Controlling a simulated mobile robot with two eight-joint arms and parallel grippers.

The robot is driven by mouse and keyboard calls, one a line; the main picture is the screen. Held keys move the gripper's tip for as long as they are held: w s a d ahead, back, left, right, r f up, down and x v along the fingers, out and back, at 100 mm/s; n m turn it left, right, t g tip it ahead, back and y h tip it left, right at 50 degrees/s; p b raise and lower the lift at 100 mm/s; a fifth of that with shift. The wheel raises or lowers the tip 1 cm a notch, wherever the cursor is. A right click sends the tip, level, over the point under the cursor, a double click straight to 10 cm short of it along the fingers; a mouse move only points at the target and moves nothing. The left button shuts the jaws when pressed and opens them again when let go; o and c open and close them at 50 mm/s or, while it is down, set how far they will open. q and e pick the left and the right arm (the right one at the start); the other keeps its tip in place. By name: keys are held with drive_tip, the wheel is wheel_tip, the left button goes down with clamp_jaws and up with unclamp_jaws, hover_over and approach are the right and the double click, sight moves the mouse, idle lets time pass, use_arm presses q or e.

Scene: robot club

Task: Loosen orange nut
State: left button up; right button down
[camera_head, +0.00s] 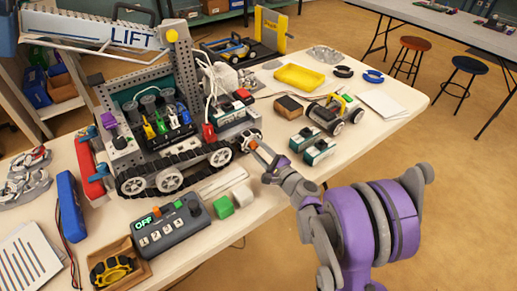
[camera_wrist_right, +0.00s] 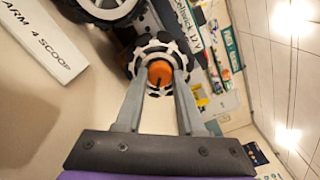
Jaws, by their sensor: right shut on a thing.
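The orange nut (camera_wrist_right: 160,72) sits at the centre of a small black-and-white wheel (camera_wrist_right: 142,48) in the right wrist view. The wheel is at the front right end of the grey tracked robot (camera_head: 165,158) on the table in the head view. My right gripper (camera_head: 259,147) reaches the wheel from the lower right. In the wrist view, the fingertips of my right gripper (camera_wrist_right: 160,80) lie on both sides of the nut and are shut on it. In the head view the nut is mostly hidden by the fingers. My left gripper is not in view.
Two teal boxes (camera_head: 312,145), a small wheeled car (camera_head: 336,113) and a yellow tray (camera_head: 299,78) stand to the right.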

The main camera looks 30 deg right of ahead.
drive_tip(key=n, duration=0.4)
drive_tip(key=shift+n, duration=0.3)
drive_tip(key=n, duration=0.4)
drive_tip(key=shift+p, duration=0.35)
drive_tip(key=shift+n, duration=0.3)
drive_tip(key=c, duration=0.5)
unclamp_jaws()
drive_tip(key=s, duration=0.7)
drive_tip(key=s+d, duration=0.1)
drive_tip(key=s, duration=0.3)
